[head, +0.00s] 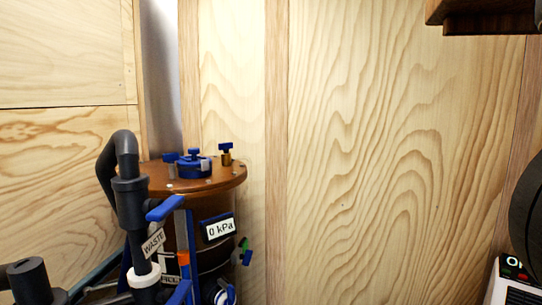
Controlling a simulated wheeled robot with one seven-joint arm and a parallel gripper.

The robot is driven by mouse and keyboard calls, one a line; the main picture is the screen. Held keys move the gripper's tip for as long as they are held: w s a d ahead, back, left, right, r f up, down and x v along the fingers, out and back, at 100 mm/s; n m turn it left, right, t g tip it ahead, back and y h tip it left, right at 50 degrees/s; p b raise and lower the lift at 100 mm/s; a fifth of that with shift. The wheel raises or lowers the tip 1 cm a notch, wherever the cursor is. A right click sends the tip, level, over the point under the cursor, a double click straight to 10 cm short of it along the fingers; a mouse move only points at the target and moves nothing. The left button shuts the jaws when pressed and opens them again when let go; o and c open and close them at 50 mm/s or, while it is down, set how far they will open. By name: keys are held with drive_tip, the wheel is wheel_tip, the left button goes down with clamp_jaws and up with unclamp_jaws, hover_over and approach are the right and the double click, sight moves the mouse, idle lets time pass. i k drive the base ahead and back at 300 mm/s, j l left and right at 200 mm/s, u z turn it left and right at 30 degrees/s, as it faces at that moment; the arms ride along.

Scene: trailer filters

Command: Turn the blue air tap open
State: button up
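A brown cylindrical vessel (215,183) with a flat lid stands at the lower left. A small brass tap with a blue T-shaped handle (226,148) stands at the right of its lid. A round blue cap or clamp (194,168) with blue knobs sits beside it. A blue lever (165,208) is on the grey pipe by a tag reading WASTE. A blue and green fitting (244,252) sticks out at the vessel's right side. I see no label that tells which blue handle is the air tap. My gripper is not in view.
A display reading 0 kPa (218,228) is on the vessel's front. A grey bent pipe (127,200) rises in front of the vessel. Wooden wall panels (390,150) are behind. A dark round thing and a white box (512,285) are cut off at right. The middle is clear.

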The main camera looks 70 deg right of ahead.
sight(225, 147)
drive_tip(key=z, duration=1.1)
